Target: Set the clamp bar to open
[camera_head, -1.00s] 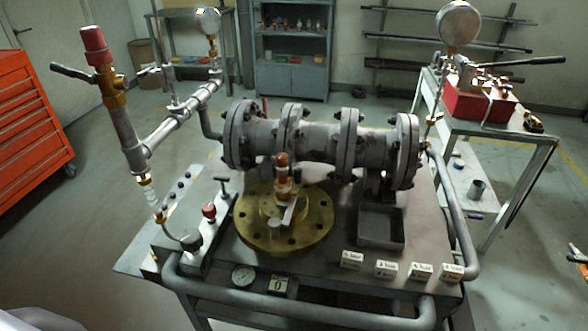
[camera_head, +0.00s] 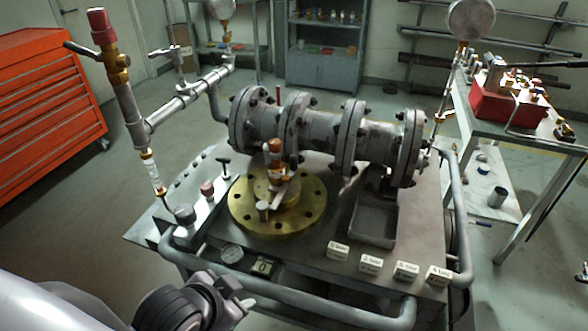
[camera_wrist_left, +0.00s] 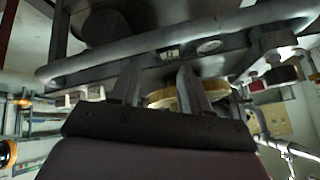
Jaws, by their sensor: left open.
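A brass flange disc (camera_head: 308,212) lies on the bench top, with a small brass and copper fitting (camera_head: 275,155) standing at its centre. A short pale metal bar (camera_head: 284,190), which looks like the clamp bar, sits low on this fitting and points toward the front. My left gripper (camera_head: 243,296) is in front of the bench's front rail, below and apart from the bar. In the left wrist view its two fingers (camera_wrist_left: 158,84) are spread with nothing between them. Part of the brass disc (camera_wrist_left: 164,97) shows beyond them; the bar cannot be made out there.
A grey pipe rail (camera_head: 320,309) runs along the bench front, between my left gripper and the disc. A large flanged pipe (camera_head: 322,137) stands behind the disc. An open tray (camera_head: 374,221) and several white label blocks (camera_head: 370,264) are to the right. A gauge (camera_head: 232,253) is at the front left.

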